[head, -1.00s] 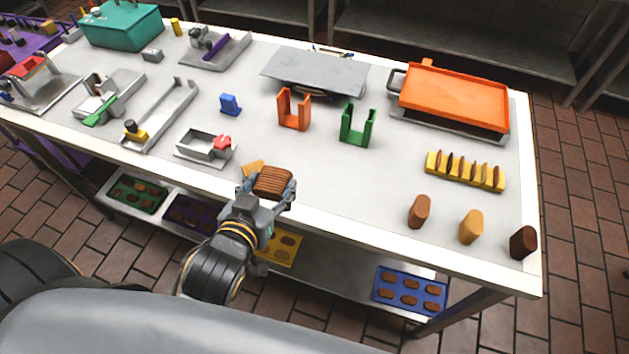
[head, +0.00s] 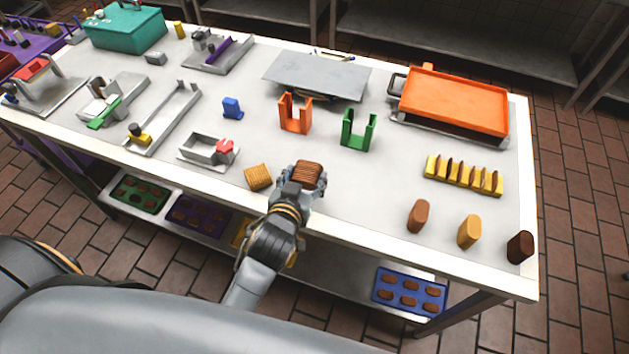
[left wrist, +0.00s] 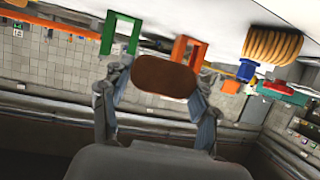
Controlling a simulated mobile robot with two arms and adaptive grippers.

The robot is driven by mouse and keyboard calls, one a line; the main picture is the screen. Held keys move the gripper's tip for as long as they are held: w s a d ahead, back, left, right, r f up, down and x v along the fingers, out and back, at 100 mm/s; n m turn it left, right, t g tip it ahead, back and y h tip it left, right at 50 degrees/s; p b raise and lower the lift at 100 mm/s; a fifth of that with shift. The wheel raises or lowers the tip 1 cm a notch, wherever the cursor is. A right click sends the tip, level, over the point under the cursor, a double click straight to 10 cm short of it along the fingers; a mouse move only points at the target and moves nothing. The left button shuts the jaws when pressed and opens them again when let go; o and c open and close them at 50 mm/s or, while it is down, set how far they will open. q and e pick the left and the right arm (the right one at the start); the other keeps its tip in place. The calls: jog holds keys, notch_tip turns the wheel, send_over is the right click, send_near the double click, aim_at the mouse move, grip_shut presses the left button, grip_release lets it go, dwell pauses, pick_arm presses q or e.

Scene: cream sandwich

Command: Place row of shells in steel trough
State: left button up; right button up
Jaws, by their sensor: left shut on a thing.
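My left gripper (head: 305,185) is shut on a dark brown ridged row of shells (head: 308,171) near the table's front edge. In the left wrist view the row's brown oval end (left wrist: 164,76) sits between the fingers. A tan ridged row of shells (head: 258,177) lies on the table left of the gripper, apart from it. A small steel trough (head: 195,148) with a red end piece stands farther left. A longer steel channel (head: 185,103) with a yellow and black piece lies beyond it; I cannot tell which is the task's trough. My right gripper is not in view.
An orange stand (head: 296,128) and a green stand (head: 358,145) stand behind the held row. A small blue block (head: 232,107) is left of them. A yellow notched rack (head: 462,175) and several upright ovals (head: 469,231) are at the right. The table middle is fairly clear.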

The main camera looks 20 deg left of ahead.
aim_at(312, 178)
pick_arm(q)
jog(key=w+f, duration=0.2)
jog(key=f, duration=0.1)
jog(key=shift+w+d+f, duration=0.2)
jog(key=shift+w+d, duration=0.1)
jog(key=shift+d, duration=0.1)
jog(key=shift+w+d+f, duration=0.1)
jog(key=shift+w+f, duration=0.1)
jog(key=shift+f, duration=0.4)
jog(key=shift+w+d+f, duration=0.1)
jog(key=shift+w+f, duration=0.05)
jog(key=shift+f, duration=0.4)
jog(key=shift+f+p, duration=0.35)
jog(key=shift+p, duration=0.2)
jog(key=shift+f, duration=0.35)
jog(key=shift+f, duration=0.1)
jog(key=o, duration=1.1)
jog(key=shift+o, duration=0.2)
